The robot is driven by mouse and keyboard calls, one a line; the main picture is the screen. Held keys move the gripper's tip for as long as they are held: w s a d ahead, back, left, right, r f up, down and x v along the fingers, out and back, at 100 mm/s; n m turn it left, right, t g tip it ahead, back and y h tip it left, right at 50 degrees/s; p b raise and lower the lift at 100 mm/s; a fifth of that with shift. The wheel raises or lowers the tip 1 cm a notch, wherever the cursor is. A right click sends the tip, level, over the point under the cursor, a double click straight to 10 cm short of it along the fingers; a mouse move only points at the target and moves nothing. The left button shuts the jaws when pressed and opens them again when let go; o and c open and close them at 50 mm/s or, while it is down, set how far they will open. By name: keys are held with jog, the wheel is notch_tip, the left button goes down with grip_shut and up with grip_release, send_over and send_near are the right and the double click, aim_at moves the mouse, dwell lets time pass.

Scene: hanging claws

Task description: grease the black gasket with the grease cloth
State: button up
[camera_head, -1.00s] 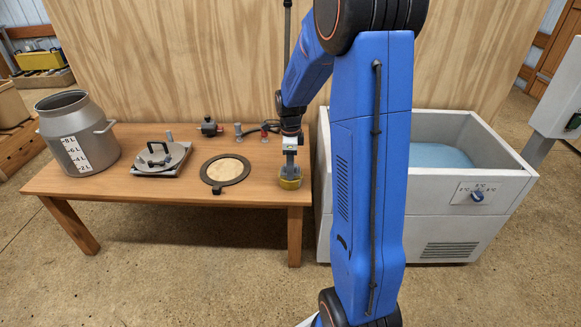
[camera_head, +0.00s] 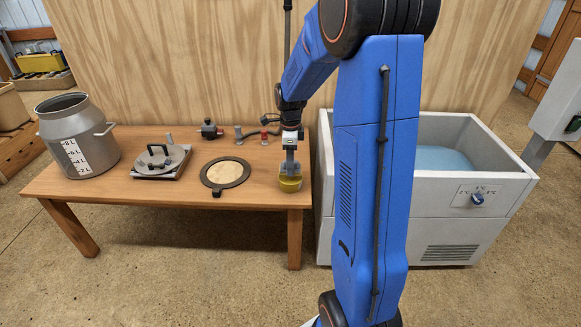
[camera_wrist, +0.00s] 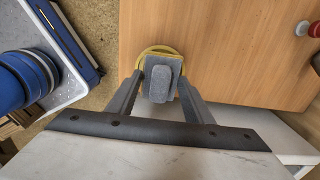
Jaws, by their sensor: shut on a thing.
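The black gasket (camera_head: 244,176) is a dark flat ring with a small tab, lying on the table left of my gripper. Pale round material shows inside it. My gripper (camera_head: 290,165) points down over a yellow-topped tub (camera_head: 290,184) at the table's front right corner. In the wrist view, my gripper (camera_wrist: 160,88) is shut on a grey pad (camera_wrist: 162,84) with a raised block, apparently the grease cloth. The tub's yellow rim (camera_wrist: 156,49) shows around and behind the pad. Whether the pad touches the grease is hidden.
A metal can (camera_head: 77,132) and a square plate with a round handled lid (camera_head: 158,160) stand at the table's left. Small fittings (camera_head: 209,129) stand along the back, before a wooden wall. A white water tank (camera_head: 420,205) stands close to the table's right edge.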

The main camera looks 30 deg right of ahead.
jog(key=shift+r, duration=1.95)
jog(key=shift+f, duration=0.15)
jog(key=shift+f, duration=3.3)
jog(key=shift+r, duration=0.3)
jog(key=shift+c, duration=0.4)
jog(key=shift+r, duration=3.2)
